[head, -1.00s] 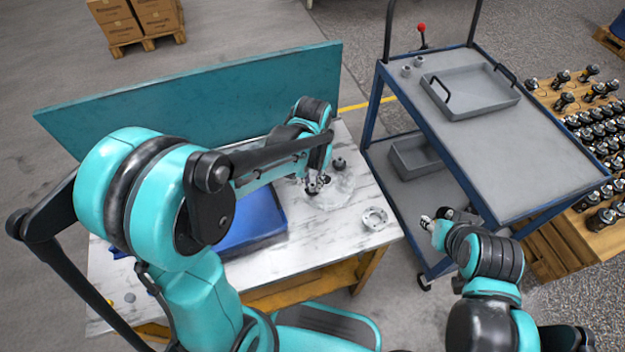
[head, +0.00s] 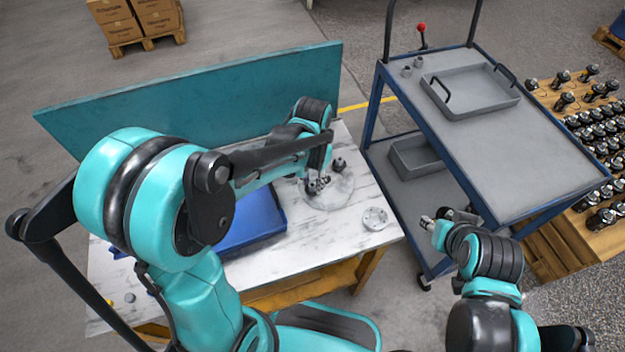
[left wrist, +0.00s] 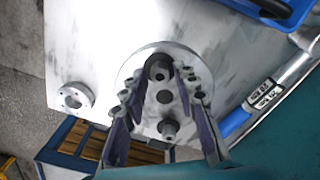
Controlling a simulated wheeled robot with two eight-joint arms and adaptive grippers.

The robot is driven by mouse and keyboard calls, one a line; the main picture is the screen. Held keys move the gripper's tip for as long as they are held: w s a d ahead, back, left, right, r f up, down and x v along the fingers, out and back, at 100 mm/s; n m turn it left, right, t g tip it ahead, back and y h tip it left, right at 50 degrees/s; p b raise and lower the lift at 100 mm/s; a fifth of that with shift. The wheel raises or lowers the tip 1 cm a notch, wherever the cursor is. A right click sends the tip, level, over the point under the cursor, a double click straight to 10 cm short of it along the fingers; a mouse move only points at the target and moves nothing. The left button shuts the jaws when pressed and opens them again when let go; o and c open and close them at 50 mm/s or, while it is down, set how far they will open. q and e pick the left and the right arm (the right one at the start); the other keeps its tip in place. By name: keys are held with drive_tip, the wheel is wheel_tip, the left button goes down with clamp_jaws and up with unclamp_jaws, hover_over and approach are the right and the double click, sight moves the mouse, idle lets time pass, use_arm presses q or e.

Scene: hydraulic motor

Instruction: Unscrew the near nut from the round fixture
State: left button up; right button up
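The round fixture (head: 338,199) is a pale disc on the marble-patterned table; it also shows in the left wrist view (left wrist: 199,75). The near nut (left wrist: 158,70) stands on it between the fingertips of my left gripper (left wrist: 160,76). The fingers flank it closely; I cannot tell whether both touch it. In the head view my left gripper (head: 317,185) is low over the disc and largely hides this nut. A second nut (head: 339,164) stands farther back on the disc, clear of the fingers. My right gripper (head: 428,223) is beside the cart, its finger opening too small to judge.
A pale ring-shaped flange (head: 375,218) lies near the table's right corner. A blue tray (head: 262,240) lies left of the fixture, partly behind my left arm. A teal panel (head: 190,105) stands along the table's back. A grey cart (head: 545,150) stands to the right.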

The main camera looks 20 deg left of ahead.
use_arm(q)
drive_tip(key=m, duration=0.6)
idle(0.3)
clamp_jaws()
drive_tip(key=n, duration=0.4)
drive_tip(key=shift+n, duration=0.8)
drive_tip(key=n, duration=0.3)
drive_tip(key=shift+r, duration=0.1)
